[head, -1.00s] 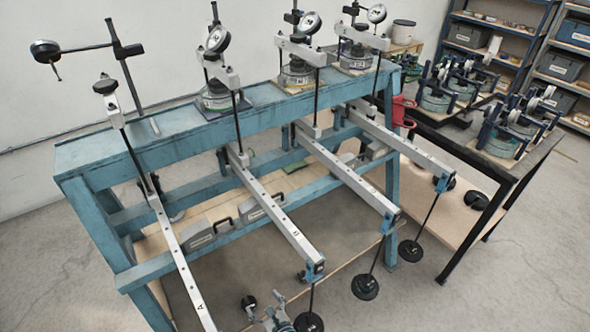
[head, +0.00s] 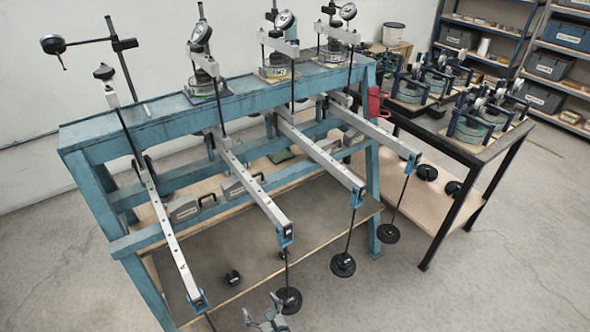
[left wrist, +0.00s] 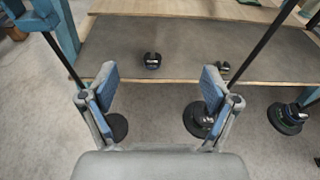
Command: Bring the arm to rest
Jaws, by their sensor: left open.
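My left gripper (head: 265,318) shows at the bottom edge of the head view, low in front of the blue lever frame (head: 115,245). In the left wrist view its two blue-padded fingers (left wrist: 156,88) stand wide apart with nothing between them. A small black weight (head: 232,278) sits on the frame's low shelf; it also shows beyond the fingers in the left wrist view (left wrist: 152,60). A black disc weight (head: 289,300) hangs from a lever close to the gripper's right. The rest of my left arm is hidden below the picture. My right gripper is not seen.
Silver levers (head: 255,190) jut forward from the frame. Other hanging weights (head: 342,265) (head: 388,233) are to the right. A dark-legged table (head: 490,155) with several devices stands at the right. Concrete floor (head: 480,290) is clear at front right.

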